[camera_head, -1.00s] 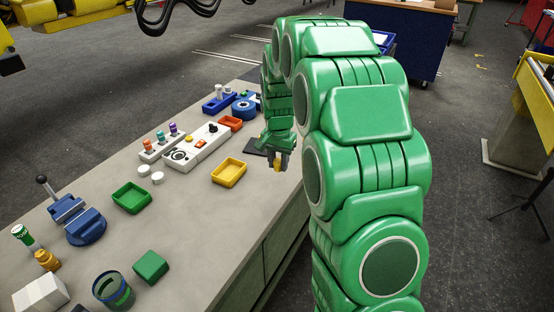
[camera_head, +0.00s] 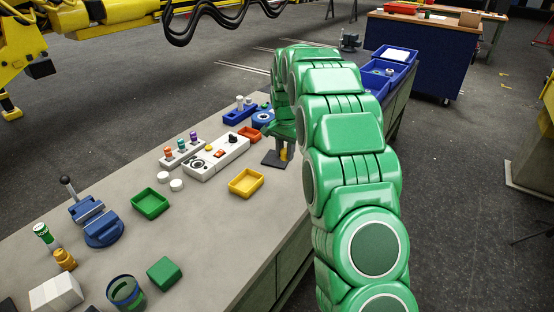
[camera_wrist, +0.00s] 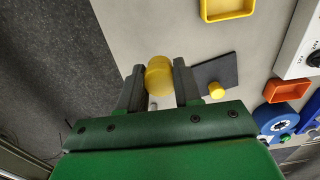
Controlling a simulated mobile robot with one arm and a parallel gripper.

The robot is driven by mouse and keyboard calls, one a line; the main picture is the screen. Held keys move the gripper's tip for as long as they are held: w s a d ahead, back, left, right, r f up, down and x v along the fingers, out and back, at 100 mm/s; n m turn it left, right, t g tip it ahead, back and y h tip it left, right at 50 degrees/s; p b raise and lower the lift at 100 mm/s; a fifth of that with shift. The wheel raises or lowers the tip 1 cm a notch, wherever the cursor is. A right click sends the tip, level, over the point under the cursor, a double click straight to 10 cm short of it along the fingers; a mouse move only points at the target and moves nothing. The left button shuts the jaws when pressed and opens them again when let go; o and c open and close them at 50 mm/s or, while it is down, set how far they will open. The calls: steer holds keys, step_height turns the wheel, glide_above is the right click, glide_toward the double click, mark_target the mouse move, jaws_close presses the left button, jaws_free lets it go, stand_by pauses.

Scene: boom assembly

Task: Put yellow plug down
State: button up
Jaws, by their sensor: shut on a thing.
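My gripper (camera_wrist: 159,68) is shut on a yellow plug (camera_wrist: 158,80), a rounded piece held between the two dark fingers. The plug shows small at the end of my green arm in the head view (camera_head: 284,154). In the wrist view, a dark flat pad (camera_wrist: 227,72) lies on the bench just right of my gripper. A smaller yellow peg (camera_wrist: 216,91) shows at the pad, beside the right finger. In the head view the pad (camera_head: 272,161) is at the bench's right edge, and my arm partly hides it. The gap between plug and bench cannot be told.
A yellow tray (camera_head: 246,191) stands near the pad on the grey bench (camera_head: 208,228). An orange tray (camera_head: 249,133), a blue roll (camera_head: 262,119) and a white control box (camera_head: 217,157) are further back. A green tray (camera_head: 150,203) and a blue vise (camera_head: 99,226) stand at left.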

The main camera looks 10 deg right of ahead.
steer(key=shift+w+f, duration=1.95)
steer(key=shift+w, duration=2.65)
glide_above(278, 163)
steer(key=shift+s+d+f, duration=0.1)
steer(key=shift+s+f, duration=0.05)
steer(key=shift+f, duration=1.25)
steer(key=shift+s+f, duration=0.1)
steer(key=shift+f, duration=1.25)
steer(key=shift+w+f, duration=0.2)
steer(key=shift+f, duration=0.1)
steer(key=shift+f, duration=1.5)
steer(key=shift+f, duration=0.1)
steer(key=o, duration=1)
